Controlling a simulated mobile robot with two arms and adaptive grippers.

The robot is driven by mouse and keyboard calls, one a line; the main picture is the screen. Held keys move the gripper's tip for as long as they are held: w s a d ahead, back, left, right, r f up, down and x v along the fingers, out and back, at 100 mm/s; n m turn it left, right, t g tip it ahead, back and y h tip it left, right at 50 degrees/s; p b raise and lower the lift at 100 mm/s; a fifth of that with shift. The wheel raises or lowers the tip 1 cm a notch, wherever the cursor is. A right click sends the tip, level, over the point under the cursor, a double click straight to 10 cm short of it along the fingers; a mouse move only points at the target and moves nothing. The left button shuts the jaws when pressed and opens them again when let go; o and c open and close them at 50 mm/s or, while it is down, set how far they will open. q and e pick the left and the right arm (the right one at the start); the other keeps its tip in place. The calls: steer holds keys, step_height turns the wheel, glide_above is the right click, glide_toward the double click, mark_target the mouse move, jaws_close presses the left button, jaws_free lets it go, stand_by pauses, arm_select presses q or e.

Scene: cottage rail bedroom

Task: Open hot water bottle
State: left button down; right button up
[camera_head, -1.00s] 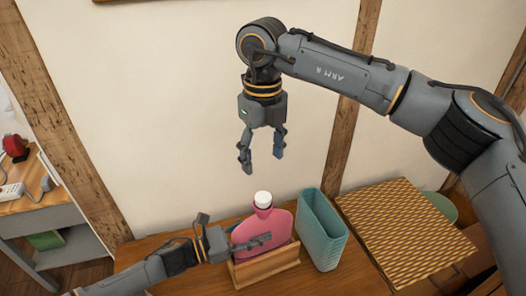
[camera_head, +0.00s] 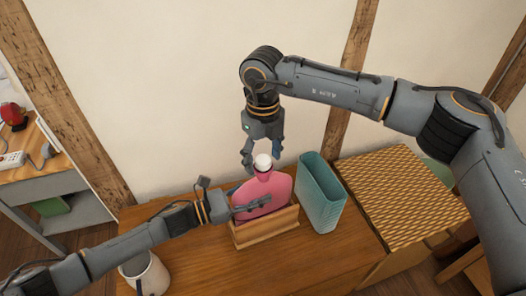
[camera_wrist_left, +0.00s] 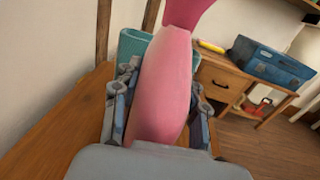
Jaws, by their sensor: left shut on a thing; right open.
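The pink hot water bottle (camera_head: 268,194) stands upright in a wooden holder (camera_head: 268,232) on the table. Its white cap (camera_head: 262,161) sits on the neck. My left gripper (camera_head: 252,203) is shut on the bottle's body from the left; in the left wrist view the pink body (camera_wrist_left: 162,90) is between its fingers, and the cap is out of frame. My right gripper (camera_head: 262,158) points down from above, open, with its fingertips at the cap's height, one on each side. I cannot tell whether they touch the cap.
A teal bin (camera_head: 320,195) stands just right of the holder. A woven-topped box (camera_head: 400,195) is farther right. A white mug-like container (camera_head: 145,274) stands at the front left. The table front (camera_head: 280,270) is clear. A blue case (camera_wrist_left: 270,62) sits on a desk.

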mark_target(263, 158)
jaws_close()
steer(key=n, duration=0.6)
steer(key=shift+r, duration=0.25)
stand_by(0.5)
steer(key=shift+r, duration=0.9)
steer(key=shift+r, duration=0.1)
steer(key=shift+r, duration=1.95)
arm_select(q)
steer(key=c, duration=0.7)
jaws_free()
steer(key=shift+o, duration=0.2)
